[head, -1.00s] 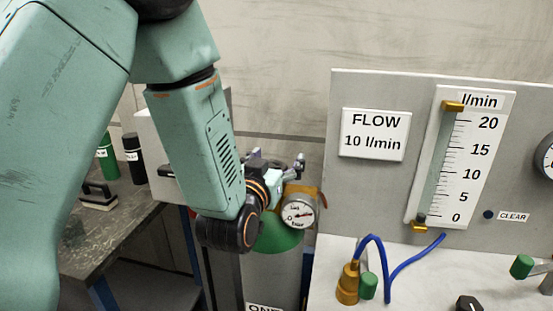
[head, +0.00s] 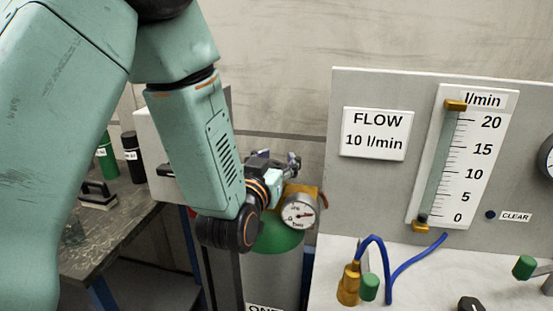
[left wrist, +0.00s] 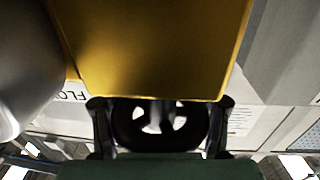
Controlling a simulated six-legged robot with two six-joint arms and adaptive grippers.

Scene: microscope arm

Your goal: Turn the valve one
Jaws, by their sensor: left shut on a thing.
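The cylinder labelled ONE (head: 274,275), grey with a green shoulder, stands left of the panel. A brass valve body with a round gauge (head: 300,212) sits on top of it. My left gripper (head: 274,164) is at the valve top, partly hidden behind my forearm. The left wrist view shows the black spoked handwheel (left wrist: 160,125) between the two fingers of the left gripper (left wrist: 158,118), which is shut on it. The yellow-brass body (left wrist: 155,45) fills the upper middle of that view. My right gripper is not in view.
The panel (head: 380,95) to the right carries a FLOW 10 l/min sign (head: 375,133) and a flow tube (head: 450,160). A blue hose (head: 405,262) and brass fitting (head: 349,283) are on the bench. A dark table (head: 115,225) with bottles is at left.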

